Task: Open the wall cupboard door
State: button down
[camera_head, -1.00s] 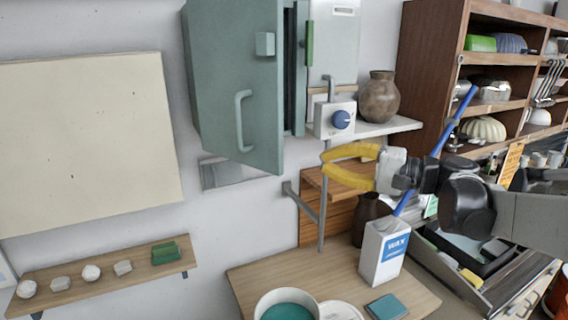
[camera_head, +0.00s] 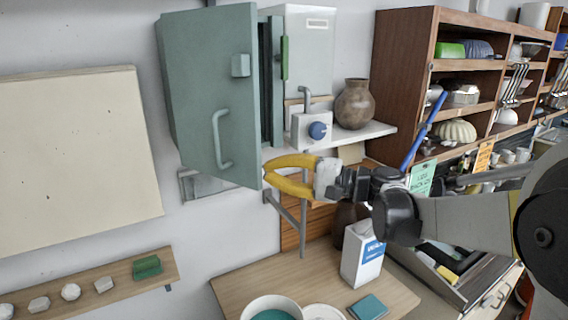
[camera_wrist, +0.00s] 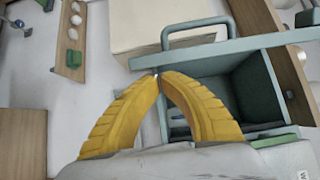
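The wall cupboard's grey-green door (camera_head: 205,95) stands swung out from its cupboard in the head view, with a curved bar handle (camera_head: 219,140) on its outer face. A dark gap shows between the door and the cupboard. My gripper (camera_head: 267,172) has yellow fingers and is beside the door's lower right edge, away from the handle. In the wrist view the door (camera_wrist: 245,44) is nearly edge-on, and the open cupboard interior (camera_wrist: 215,92) shows behind my gripper (camera_wrist: 159,75). The fingertips meet with nothing visible between them. Contact with the door is unclear.
A shelf (camera_head: 375,133) right of the cupboard holds a brown vase (camera_head: 355,104) and a box with a blue knob (camera_head: 318,130). A wax carton (camera_head: 363,258) stands on the wooden table (camera_head: 240,288) below.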

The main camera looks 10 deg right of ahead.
jog(key=shift+s+a, duration=0.2)
